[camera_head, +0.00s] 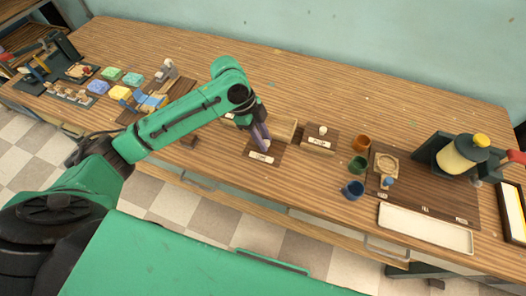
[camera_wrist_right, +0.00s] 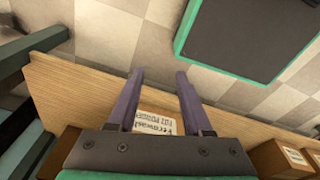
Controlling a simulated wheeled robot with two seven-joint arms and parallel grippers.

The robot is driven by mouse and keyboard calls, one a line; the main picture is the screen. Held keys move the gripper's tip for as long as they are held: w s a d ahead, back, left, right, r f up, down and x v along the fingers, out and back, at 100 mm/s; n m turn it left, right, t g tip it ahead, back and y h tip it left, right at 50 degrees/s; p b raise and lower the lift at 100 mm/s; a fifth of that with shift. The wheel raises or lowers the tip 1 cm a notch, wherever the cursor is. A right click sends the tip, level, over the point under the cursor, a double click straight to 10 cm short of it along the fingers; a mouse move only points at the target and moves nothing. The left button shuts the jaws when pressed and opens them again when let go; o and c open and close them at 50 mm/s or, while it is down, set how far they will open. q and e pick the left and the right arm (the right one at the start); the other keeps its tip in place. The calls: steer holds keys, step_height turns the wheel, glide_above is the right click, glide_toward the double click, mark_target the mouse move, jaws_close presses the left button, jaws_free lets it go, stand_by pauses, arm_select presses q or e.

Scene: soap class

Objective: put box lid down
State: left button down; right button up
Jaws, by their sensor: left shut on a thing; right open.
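My left gripper (camera_head: 265,142) points down and is shut on a small pale knob, mostly hidden by its fingers. Under it is a dark brown square (camera_head: 275,157) with a white label at its front; I take it for the box lid or a mat beneath it, and cannot tell whether the lid touches the table. In the right wrist view my right gripper (camera_wrist_right: 160,75) is open and empty near the table's edge.
Cups (camera_head: 358,165) and a dark board (camera_head: 425,200) stand right of the boxes, with a white tray (camera_head: 425,227) in front. A yellow-topped dispenser (camera_head: 463,155) is farther right. Coloured soaps (camera_head: 120,92) lie at left. The table behind the boxes is clear.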

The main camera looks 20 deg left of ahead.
mark_target(263, 153)
arm_select(q)
steer(key=f, duration=0.2)
steer(key=s+f, duration=0.1)
steer(key=f, duration=0.1)
steer(key=shift+a+f, duration=0.1)
steer(key=shift+f, duration=0.15)
steer(key=f, duration=0.2)
steer(key=shift+w+f+p, duration=0.2)
steer(key=shift+f+p, duration=0.1)
steer(key=c, duration=0.7)
jaws_free()
steer(key=shift+f, duration=0.1)
arm_select(e)
steer(key=shift+s+d+r, duration=0.1)
steer(key=shift+s+r, duration=0.05)
steer(key=shift+s, duration=0.5)
steer(key=shift+s+r, duration=0.15)
steer(key=shift+s, duration=0.45)
arm_select(q)
steer(key=shift+r, duration=0.2)
steer(key=b+v, duration=0.1)
steer(key=v, duration=1.1)
steer(key=shift+s, duration=0.1)
arm_select(e)
steer(key=shift+s+f, duration=0.1)
steer(key=shift+f, duration=0.5)
arm_select(q)
steer(key=shift+f, duration=0.1)
